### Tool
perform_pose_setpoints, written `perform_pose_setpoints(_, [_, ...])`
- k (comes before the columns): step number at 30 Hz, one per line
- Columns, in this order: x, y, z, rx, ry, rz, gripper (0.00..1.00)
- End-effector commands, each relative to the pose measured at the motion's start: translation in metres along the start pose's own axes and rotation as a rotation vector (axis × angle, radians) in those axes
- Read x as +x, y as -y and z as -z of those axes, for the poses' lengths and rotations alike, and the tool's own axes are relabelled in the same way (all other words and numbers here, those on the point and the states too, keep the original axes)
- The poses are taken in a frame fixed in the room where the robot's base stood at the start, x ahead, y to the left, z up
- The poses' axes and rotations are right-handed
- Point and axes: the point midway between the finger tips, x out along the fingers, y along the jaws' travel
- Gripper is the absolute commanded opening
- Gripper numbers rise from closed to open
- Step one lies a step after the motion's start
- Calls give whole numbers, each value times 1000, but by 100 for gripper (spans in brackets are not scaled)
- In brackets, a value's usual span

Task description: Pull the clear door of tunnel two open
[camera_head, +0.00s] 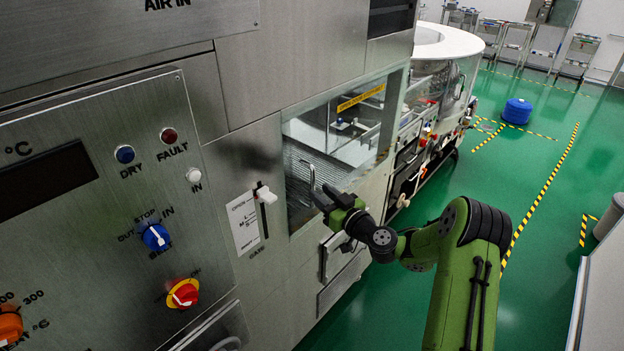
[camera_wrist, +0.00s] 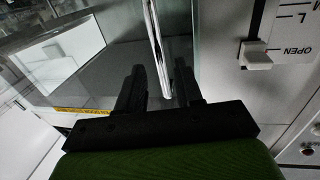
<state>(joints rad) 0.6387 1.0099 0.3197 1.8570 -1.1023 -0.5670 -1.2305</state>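The clear door (camera_head: 360,120) is a see-through pane with a yellow label, set in the steel front of the machine. Its metal handle (camera_head: 312,172) is an upright bar near the pane's left edge. My gripper (camera_head: 326,198) is at the handle's lower part. In the wrist view the handle (camera_wrist: 154,35) runs down between the two dark fingers of my gripper (camera_wrist: 158,75). The fingers stand apart, with a gap visible on each side of the bar. I cannot tell whether the door stands slightly ajar.
A white gate lever (camera_head: 265,194) with a lettered plate (camera_head: 243,222) is left of the door; the lever also shows in the wrist view (camera_wrist: 256,56). A control panel (camera_head: 90,230) with knobs is farther left. Open green floor (camera_head: 540,180) lies to the right.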

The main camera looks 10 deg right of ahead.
Motion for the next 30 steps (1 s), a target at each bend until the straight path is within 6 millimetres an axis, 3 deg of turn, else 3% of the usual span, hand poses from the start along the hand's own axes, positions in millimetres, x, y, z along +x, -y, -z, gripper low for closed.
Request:
perform_pose_setpoints(3, [26, 1, 4, -1, -2, 2, 35])
perform_pose_setpoints(6, [40, 0, 2, 0, 0, 1, 35])
perform_pose_setpoints(16, [48, 0, 0, 1, 2, 1, 35])
perform_pose_setpoints(23, [47, 0, 0, 1, 2, 1, 2])
perform_pose_setpoints(30, [47, 0, 0, 0, 2, 1, 0])
